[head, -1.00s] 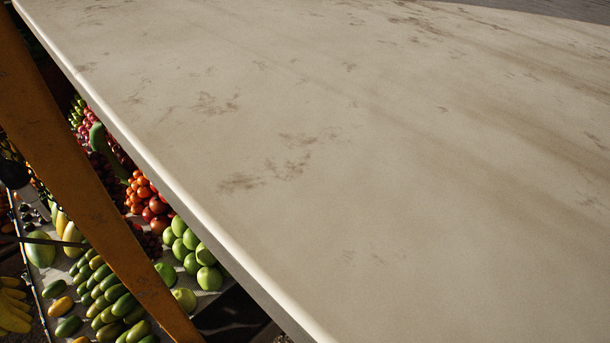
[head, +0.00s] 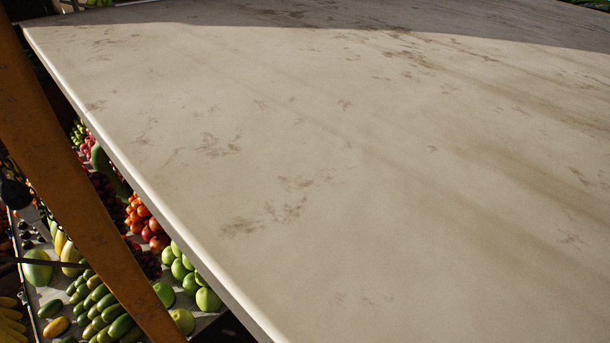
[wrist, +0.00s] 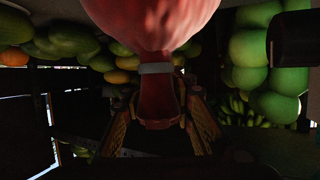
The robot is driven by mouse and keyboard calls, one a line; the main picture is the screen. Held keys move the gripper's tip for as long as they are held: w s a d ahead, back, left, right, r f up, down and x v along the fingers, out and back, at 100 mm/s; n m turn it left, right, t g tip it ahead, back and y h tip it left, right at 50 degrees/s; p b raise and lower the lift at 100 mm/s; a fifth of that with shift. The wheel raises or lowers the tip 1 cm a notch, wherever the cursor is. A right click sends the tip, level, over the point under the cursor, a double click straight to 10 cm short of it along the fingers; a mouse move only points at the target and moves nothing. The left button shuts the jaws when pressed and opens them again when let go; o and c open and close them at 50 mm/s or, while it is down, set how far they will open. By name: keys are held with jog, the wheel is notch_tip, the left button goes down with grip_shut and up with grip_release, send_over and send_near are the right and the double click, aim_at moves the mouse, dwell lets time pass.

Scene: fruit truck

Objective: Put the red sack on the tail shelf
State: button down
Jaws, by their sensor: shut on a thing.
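The red sack (wrist: 152,22) fills the top middle of the wrist view, with a pale band around its neck. My gripper (wrist: 160,112) is shut on the gathered neck below that band, one finger on each side. The lower part of the neck hangs between the fingers; the far side of the sack is cut off by the frame. The head view shows neither my gripper nor the sack. I cannot pick out the tail shelf for certain in either view.
A large, bare, pale panel (head: 330,190) fills most of the head view, above the fruit. An orange post (head: 70,190) slants down at the left. Green apples (head: 185,270) and other fruit lie below the panel's edge. Green fruit (wrist: 250,60) flanks the sack in the wrist view.

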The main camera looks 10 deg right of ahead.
jog(key=shift+r, duration=0.15)
jog(key=c, duration=2.1)
grip_release()
jog(key=shift+f, duration=0.3)
jog(key=o, duration=0.6)
jog(key=shift+o, duration=0.4)
jog(key=shift+r, duration=0.15)
